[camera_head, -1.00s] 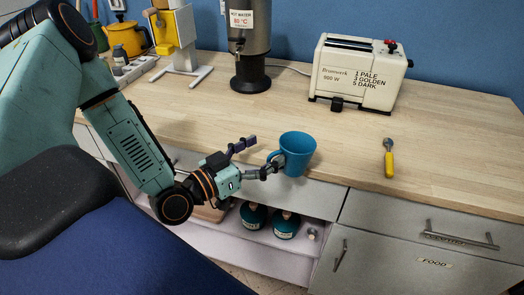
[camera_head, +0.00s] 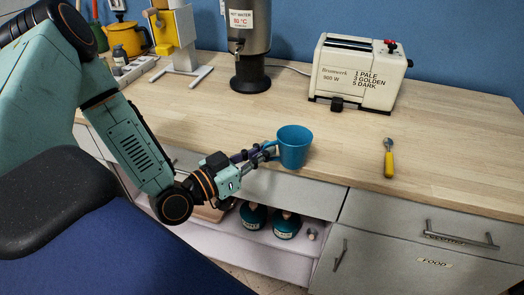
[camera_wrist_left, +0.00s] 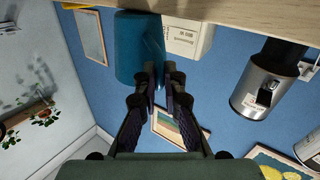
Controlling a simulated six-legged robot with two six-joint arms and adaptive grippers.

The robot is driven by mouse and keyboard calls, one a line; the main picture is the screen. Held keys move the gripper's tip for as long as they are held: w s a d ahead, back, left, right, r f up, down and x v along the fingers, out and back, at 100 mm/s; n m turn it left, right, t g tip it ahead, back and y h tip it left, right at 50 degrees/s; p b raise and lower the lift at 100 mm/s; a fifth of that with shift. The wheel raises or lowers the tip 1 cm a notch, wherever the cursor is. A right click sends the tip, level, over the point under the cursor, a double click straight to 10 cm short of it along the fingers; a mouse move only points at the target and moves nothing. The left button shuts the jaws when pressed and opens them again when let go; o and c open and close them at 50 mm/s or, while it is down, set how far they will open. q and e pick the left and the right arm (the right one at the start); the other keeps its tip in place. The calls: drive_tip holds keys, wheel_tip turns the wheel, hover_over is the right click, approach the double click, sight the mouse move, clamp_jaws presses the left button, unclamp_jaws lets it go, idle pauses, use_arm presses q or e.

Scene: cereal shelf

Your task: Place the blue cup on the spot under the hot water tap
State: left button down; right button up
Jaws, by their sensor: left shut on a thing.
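The blue cup (camera_head: 294,147) is upright at the front edge of the wooden counter in the head view, its handle toward the left. My left gripper (camera_head: 268,152) is shut on the cup's handle. In the left wrist view the blue cup (camera_wrist_left: 138,48) is beyond the fingertips of the left gripper (camera_wrist_left: 160,72). I cannot tell whether the cup touches the counter. The hot water dispenser (camera_head: 249,42) stands at the back of the counter with its tap on the front and a dark base (camera_head: 250,82) below. My right gripper is not in view.
A cream toaster (camera_head: 358,75) stands back right of the cup. A yellow-handled spoon (camera_head: 389,163) lies to the right. A yellow device (camera_head: 175,30) on a pale stand is left of the dispenser. The counter (camera_head: 220,115) between cup and dispenser is clear.

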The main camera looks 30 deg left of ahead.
use_arm(q)
drive_tip(key=shift+r, duration=0.15)
idle(0.5)
drive_tip(key=shift+s+d+r+b, duration=0.1)
drive_tip(key=shift+d+r+b, duration=0.4)
drive_tip(key=shift+d, duration=0.3)
drive_tip(key=s+d+f+m+g+h+b, duration=0.1)
drive_tip(key=s+d+f+m+h+b, duration=0.1)
drive_tip(key=d+f, duration=0.3)
drive_tip(key=shift+s+d+h+b, duration=0.35)
drive_tip(key=shift+d+h+b, duration=0.35)
drive_tip(key=shift+d, duration=0.95)
